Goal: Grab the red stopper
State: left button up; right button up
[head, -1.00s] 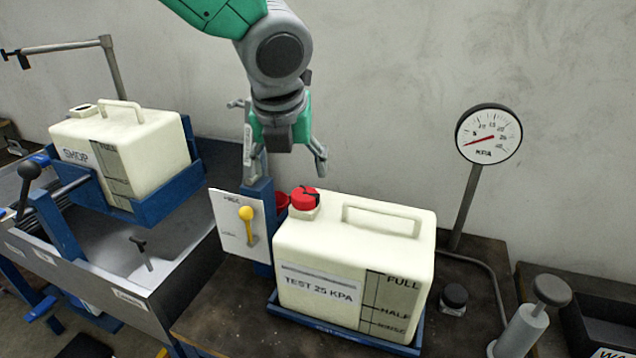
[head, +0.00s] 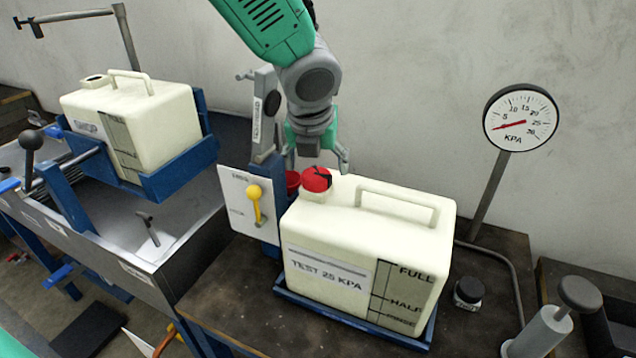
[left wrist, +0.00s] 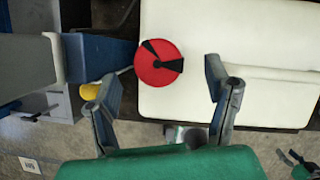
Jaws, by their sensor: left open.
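The red stopper (head: 316,180), with black marks on top, sits on the neck at the left end of the cream tank (head: 340,230) labelled "TEST 25 KPA". My left gripper (head: 318,158) is open and empty, just above and behind the stopper in the head view. In the left wrist view, the stopper (left wrist: 158,63) shows as a red disc between the two spread fingers (left wrist: 160,82), a little beyond their tips. I see no finger touching it. My right gripper is not in view.
A blue post with a white plate and yellow lever (head: 253,200) stands left of the tank. A red part (head: 292,180) shows behind the stopper. A pressure gauge (head: 520,118) stands right. Another cream tank (head: 135,125) rests in a blue cradle at left.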

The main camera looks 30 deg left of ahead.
aim_at(317, 172)
pick_arm(q)
jog(key=x, duration=0.4)
jog(key=shift+w+a, duration=0.1)
jog(key=shift+a, duration=0.05)
jog(key=shift+r, duration=0.1)
jog(key=c, duration=1.3)
jog(key=shift+o, duration=0.3)
jog(key=shift+r, duration=0.1)
